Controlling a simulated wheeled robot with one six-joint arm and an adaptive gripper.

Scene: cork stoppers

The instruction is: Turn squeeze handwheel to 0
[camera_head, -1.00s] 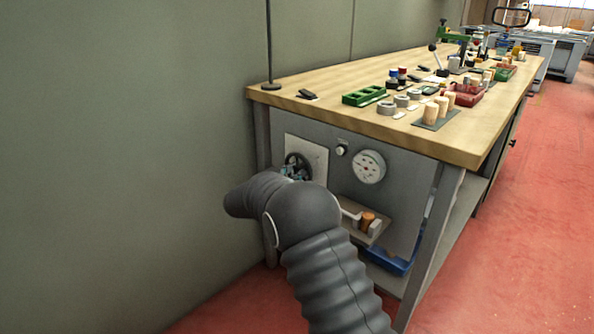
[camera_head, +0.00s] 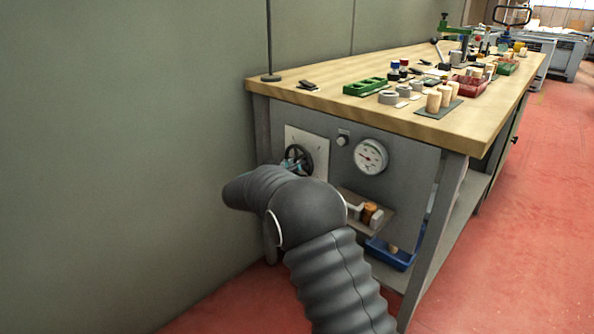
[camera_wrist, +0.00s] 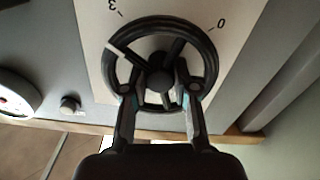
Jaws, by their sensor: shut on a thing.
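The black squeeze handwheel (camera_head: 303,156) is on a pale plate on the bench's front panel. In the wrist view the handwheel (camera_wrist: 203,45) fills the upper middle, with a "3" printed at upper left and a "0" at upper right, both seen rotated. One spoke carries a pale line pointing to the upper left, nearer the 3 than the 0. My gripper (camera_wrist: 158,103) is shut on the handwheel, its two fingers at the lower rim. In the head view my arm hides part of the gripper (camera_head: 291,166).
A round dial gauge (camera_head: 371,156) and a small knob (camera_head: 342,140) are right of the plate. Below them a small shelf holds a cork (camera_head: 371,214), above a blue bin (camera_head: 390,257). The wooden benchtop (camera_head: 330,92) overhangs above. A grey wall (camera_head: 130,150) stands close on the left.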

